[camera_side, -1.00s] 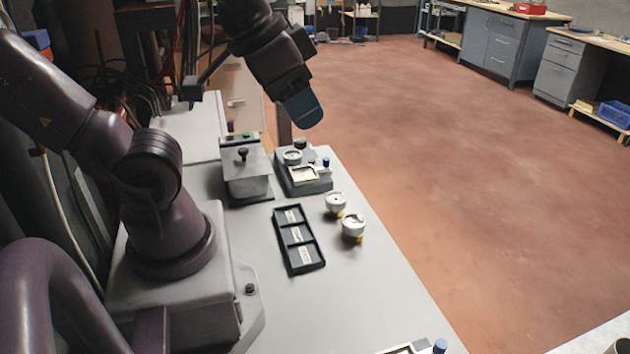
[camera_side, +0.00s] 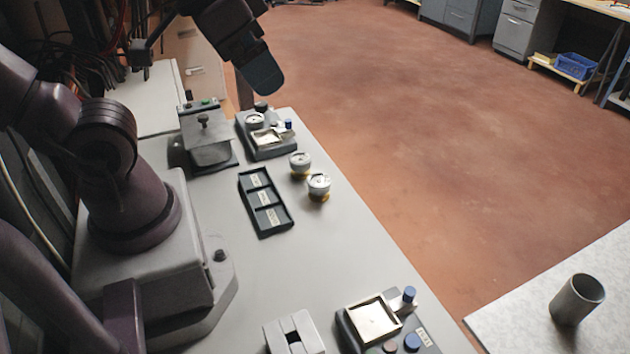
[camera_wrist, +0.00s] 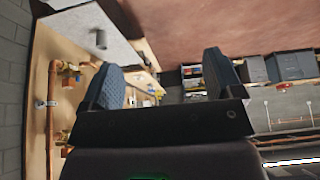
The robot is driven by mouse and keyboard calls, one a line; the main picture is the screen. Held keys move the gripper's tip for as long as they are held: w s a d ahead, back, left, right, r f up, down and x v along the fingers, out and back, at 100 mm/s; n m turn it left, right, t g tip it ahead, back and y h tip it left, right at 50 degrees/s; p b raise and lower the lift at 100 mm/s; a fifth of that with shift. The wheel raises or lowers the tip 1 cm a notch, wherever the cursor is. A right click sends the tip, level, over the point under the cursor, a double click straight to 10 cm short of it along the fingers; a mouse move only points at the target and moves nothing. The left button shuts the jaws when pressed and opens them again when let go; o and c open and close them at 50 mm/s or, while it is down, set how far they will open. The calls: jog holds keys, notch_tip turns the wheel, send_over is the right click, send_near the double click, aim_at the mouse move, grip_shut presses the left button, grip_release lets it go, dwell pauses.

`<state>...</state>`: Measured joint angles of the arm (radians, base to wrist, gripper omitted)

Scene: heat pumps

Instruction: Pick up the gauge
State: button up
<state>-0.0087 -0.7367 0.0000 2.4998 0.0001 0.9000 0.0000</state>
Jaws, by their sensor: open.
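Two round white-faced gauges with yellowish lower fittings stand side by side on the grey bench in the side view: a rear gauge (camera_side: 300,161) and a front gauge (camera_side: 319,183). A third gauge (camera_side: 254,121) sits on a dark fixture (camera_side: 270,152) at the bench's far end. My gripper (camera_side: 263,78) hangs above and behind that fixture, apart from all the gauges. In the wrist view my gripper (camera_wrist: 164,75) has its two blue padded fingers spread wide with nothing between them. No gauge can be made out in the wrist view.
A lidded box (camera_side: 207,148) stands left of the fixture. A second fixture (camera_side: 372,322) and a grey slotted block (camera_side: 293,333) are in front. A metal cup (camera_side: 577,300) stands on a separate right-hand worktop. Mid-bench is clear.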

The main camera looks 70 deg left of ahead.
jog(key=w+a+f+n+g, duration=0.5)
jog(key=w+f+n, duration=0.15)
jog(key=f, duration=0.45)
jog(key=n, duration=1.4)
send_over(320, 180)
notch_tip(320, 180, down, 9)
jog(key=f, duration=0.7)
jog(key=shift+a+f, duration=0.2)
jog(key=shift+a, duration=0.1)
jog(key=f, duration=0.5)
jog(key=shift+d+f, duration=0.25)
jog(key=shift+f, duration=0.05)
